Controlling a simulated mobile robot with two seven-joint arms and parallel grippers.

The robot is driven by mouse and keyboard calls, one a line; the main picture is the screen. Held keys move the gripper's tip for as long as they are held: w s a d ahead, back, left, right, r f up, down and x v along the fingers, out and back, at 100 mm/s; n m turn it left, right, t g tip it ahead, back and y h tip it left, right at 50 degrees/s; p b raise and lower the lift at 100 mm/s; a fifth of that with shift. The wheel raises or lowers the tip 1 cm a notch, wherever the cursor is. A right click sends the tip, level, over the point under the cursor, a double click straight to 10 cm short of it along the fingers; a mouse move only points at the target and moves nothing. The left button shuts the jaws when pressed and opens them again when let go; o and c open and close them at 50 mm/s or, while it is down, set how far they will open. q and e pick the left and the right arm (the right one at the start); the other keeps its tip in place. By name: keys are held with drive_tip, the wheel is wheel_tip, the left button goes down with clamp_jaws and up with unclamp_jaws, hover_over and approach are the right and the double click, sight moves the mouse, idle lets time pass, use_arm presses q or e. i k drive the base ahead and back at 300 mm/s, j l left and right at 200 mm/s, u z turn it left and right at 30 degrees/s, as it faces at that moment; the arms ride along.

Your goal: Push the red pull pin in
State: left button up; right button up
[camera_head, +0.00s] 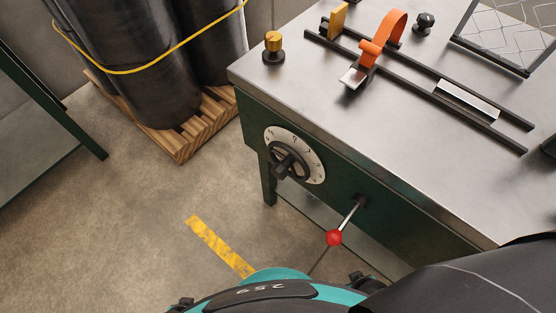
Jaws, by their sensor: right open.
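The red pull pin (334,238) has a round red ball on the end of a bright metal rod. The rod sticks out of the dark green front panel (235,115) of the workbench, and a clear length of it shows between ball and panel. My right arm (480,283) fills the lower right corner, right of and below the pin. My right gripper is open, but its fingers cannot be made out and its distance from the pin cannot be told. Nothing visibly touches the red ball. My left gripper is not in view.
A dial (294,155) with a dark handle sits on the panel left of the pin. The steel benchtop (330,95) carries an orange bracket (382,40), dark rails, a yellow-topped knob (273,47) and wire mesh (510,35). Black rolls stand on a pallet (185,147). The floor at left is open.

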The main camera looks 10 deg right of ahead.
sight(334, 237)
drive_tip(key=z, duration=1.35)
drive_tip(key=k+j+z, duration=0.15)
drive_tip(key=k, duration=0.15)
drive_tip(key=k+j+z, duration=0.1)
drive_tip(key=k, duration=0.25)
